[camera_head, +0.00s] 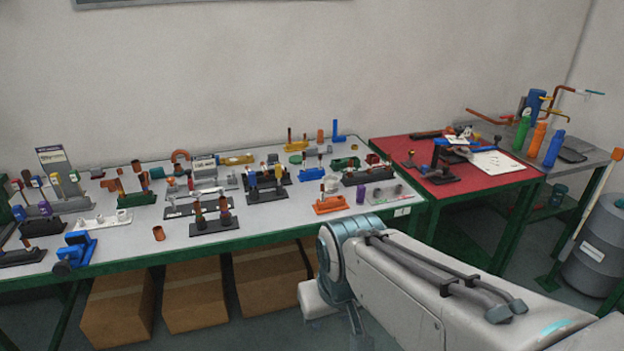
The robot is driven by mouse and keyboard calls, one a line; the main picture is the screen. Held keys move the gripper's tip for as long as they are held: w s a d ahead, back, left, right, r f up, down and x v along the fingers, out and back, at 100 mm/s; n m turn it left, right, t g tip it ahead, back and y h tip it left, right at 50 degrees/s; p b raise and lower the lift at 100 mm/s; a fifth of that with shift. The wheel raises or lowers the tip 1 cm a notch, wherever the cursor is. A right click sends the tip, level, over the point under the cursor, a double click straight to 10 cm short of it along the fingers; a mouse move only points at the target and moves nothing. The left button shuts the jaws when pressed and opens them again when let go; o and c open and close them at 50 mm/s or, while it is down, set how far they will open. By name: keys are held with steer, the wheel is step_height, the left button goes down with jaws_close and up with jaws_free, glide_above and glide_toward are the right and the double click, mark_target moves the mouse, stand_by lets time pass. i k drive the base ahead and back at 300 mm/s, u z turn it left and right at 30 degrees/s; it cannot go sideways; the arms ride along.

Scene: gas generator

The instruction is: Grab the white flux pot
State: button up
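Many small items stand on the grey workbench (275,218). A small whitish pot-like piece (332,184) stands at or just behind the orange holder (328,206), right of the bench's middle; it may be the white flux pot, but it is too small to be sure. A white rack (104,219) with small white cups lies at the left. My arm reaches in from the lower right, in front of the bench. Its end is bent down and my gripper is not in view.
Black racks with copper pieces (212,221) crowd the bench. A blue vise-like tool (76,250) is at the front left. Cardboard boxes (195,295) sit below. A red-topped table (395,149) adjoins at right, then a grey table with bottles (538,138). A grey drum (598,250) stands far right.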

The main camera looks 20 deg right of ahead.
mark_target(330, 184)
steer(key=z, duration=0.4)
steer(key=i, duration=1.75)
steer(key=z, duration=0.2)
